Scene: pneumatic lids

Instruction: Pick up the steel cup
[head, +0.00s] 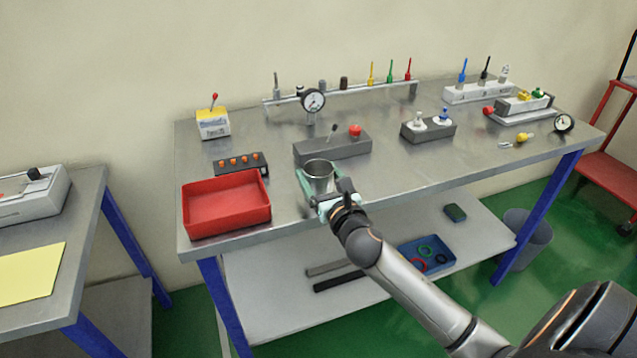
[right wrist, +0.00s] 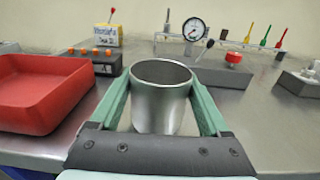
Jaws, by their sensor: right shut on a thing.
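The steel cup (head: 319,178) is a shiny, open-topped cylinder near the front edge of the metal table in the head view. My right gripper (head: 313,184) has its green fingers around the cup's sides and is shut on it. In the right wrist view the cup (right wrist: 161,98) stands upright between the two green fingers (right wrist: 162,105). Its base is partly hidden by the gripper body, so I cannot tell whether it touches the table. My left gripper is not in view.
A red tray (head: 227,205) lies left of the cup. A grey block with a lever and red button (head: 332,148) stands behind it. An orange-knobbed block (head: 241,163) is behind the tray. The metal table (head: 400,176) is clear to the right of the cup.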

